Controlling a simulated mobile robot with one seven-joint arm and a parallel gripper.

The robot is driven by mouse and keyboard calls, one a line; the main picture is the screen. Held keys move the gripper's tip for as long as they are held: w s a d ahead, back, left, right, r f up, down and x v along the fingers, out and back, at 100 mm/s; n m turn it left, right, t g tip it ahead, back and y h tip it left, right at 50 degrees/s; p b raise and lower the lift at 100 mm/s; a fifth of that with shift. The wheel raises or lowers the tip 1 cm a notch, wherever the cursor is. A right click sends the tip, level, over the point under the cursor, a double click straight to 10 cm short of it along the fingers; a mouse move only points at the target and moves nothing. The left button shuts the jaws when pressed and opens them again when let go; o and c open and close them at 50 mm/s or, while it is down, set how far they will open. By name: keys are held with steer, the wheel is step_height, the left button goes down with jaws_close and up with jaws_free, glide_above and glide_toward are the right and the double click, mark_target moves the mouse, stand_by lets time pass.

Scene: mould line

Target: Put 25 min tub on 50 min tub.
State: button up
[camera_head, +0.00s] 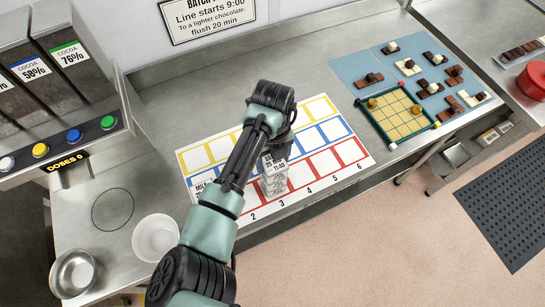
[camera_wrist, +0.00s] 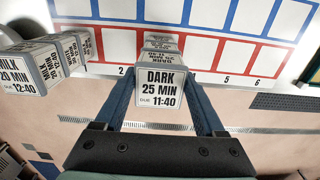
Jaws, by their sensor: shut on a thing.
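The 25 min tub (camera_wrist: 161,88) fills the middle of the wrist view, its white label reading DARK 25 MIN, due 11:40. My gripper (camera_wrist: 164,78) is shut on it, one blue finger at each side. Beyond it in the wrist view is a stack of tubs (camera_wrist: 163,47), partly hidden by the held tub; their labels are too small to read. In the head view tubs (camera_head: 273,184) show in the red row near number 3, beside my arm, which hides much there. I cannot tell which tub is the 50 min one, nor whether the held tub touches the stack.
Another group of tubs (camera_wrist: 35,68), one marked MILK 20 MIN 12:40, stands at the left of the mat (camera_head: 321,123). A white bowl (camera_head: 155,238) and a steel bowl (camera_head: 74,272) stand at the front left. A chocolate board (camera_head: 399,114) lies right of the mat.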

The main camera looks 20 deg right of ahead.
steer(key=shift+f, duration=0.2)
steer(key=o, duration=1.4)
steer(key=shift+o, duration=0.2)
steer(key=shift+r, duration=0.1)
steer(key=shift+r, duration=0.3)
step_height(320, 180, up, 12)
steer(key=b, duration=0.2)
steer(key=shift+b, duration=0.35)
steer(key=shift+f, duration=0.1)
